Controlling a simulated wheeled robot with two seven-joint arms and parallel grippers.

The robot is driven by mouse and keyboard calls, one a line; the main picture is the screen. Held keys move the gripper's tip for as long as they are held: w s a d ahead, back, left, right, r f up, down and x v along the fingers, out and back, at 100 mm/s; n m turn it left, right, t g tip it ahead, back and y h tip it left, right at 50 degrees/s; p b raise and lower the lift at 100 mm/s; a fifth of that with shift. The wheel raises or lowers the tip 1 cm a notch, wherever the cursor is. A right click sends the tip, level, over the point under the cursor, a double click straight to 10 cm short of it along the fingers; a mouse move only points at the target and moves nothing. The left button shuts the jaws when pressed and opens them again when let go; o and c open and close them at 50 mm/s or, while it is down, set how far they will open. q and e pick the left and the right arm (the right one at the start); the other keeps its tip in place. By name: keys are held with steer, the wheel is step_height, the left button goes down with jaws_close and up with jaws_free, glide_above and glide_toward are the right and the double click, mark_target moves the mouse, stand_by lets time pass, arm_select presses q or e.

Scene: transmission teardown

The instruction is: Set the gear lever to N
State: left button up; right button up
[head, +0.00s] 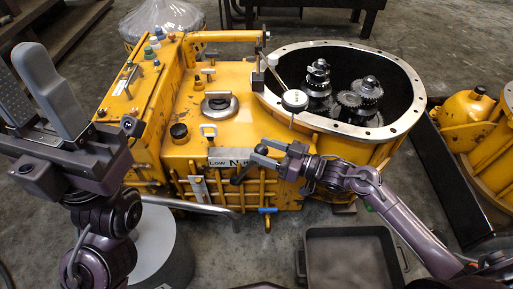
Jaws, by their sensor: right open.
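The yellow transmission housing (225,120) fills the middle of the head view. A pale label plate (221,161) on its front edge reads "Low", "N" and a partly covered "Hi". My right gripper (250,163) is at the right part of this plate, coming from the right, with its jaws open. The gear lever cannot be told apart from the dark gripper parts there, so its setting and any contact are unclear. My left gripper (32,88) is large at the left, pointing up, its two grey fingers apart and empty, away from the plate.
The open bell housing rim (415,105) surrounds several gears (360,92). A round gauge (294,100) stands at its near rim. A dark empty tray (352,262) lies on the floor in front. Another yellow casing (470,115) stands at the right.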

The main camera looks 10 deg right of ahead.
steer(key=shift+b+x, duration=0.3)
steer(key=shift+x, duration=1.05)
jaws_close()
